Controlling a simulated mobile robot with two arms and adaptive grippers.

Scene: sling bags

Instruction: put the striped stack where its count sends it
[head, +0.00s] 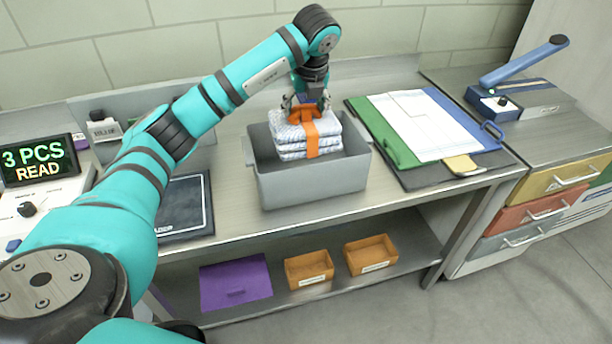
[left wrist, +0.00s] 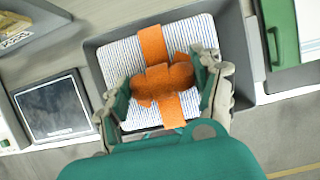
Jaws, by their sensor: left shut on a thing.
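The striped stack (head: 308,138) is several folded blue-and-white striped pieces bound by an orange strap with an orange knot on top. It is in the mouth of a grey bin (head: 315,187) on the table, its upper part showing above the rim. I cannot tell if it touches the bin floor. My left gripper (head: 306,106) points down and is shut on the knot. In the left wrist view the fingers flank the knot over the striped stack (left wrist: 115,60). A display (head: 35,160) at the left reads "3 PCS READ". My right gripper is not visible.
A dark pad (head: 184,207) lies left of the bin. Green and blue folders with papers (head: 420,125) lie right of it. The lower shelf holds a purple folder (head: 235,282) and two orange trays (head: 309,268). Coloured drawers (head: 535,212) stand at the right, below a blue-handled device (head: 520,95).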

